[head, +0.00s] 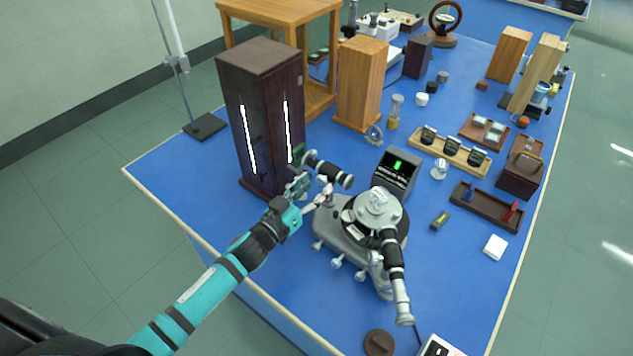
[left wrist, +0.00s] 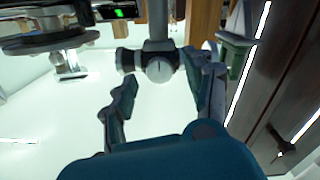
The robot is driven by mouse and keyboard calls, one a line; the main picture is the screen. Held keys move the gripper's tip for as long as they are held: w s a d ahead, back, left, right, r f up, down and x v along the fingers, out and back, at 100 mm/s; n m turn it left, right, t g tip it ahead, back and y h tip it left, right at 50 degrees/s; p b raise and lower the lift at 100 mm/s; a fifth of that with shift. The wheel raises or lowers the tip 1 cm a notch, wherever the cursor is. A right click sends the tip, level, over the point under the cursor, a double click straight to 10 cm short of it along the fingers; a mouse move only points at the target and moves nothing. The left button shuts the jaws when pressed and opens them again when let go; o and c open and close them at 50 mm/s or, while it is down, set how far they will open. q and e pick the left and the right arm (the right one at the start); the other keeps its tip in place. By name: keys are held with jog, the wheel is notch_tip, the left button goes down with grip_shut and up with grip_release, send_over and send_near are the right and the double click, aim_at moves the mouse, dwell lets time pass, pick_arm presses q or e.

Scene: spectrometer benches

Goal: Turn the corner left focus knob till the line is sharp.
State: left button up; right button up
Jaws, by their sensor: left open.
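The grey spectrometer (head: 330,225) stands on the blue bench, with a round table on top and two dark tubes. One tube (head: 330,172) points toward the tall dark lamp housing. A silver round knob (left wrist: 160,69) under this tube shows in the left wrist view. My left gripper (head: 306,190) is at this tube, beside the housing. In the left wrist view my left gripper (left wrist: 165,80) is open, its fingers either side of the knob with gaps visible. A small dark screen (head: 396,170) shows a green mark; its sharpness is too small to judge. My right gripper is out of view.
The dark lamp housing (head: 261,105) with bright slits stands close to my left gripper. The second tube (head: 390,250) sticks out toward the front. The bench's left corner is clear.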

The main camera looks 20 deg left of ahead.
pick_arm(q)
jog(key=shift+w+d, duration=0.25)
jog(key=shift+w, duration=0.35)
grip_shut()
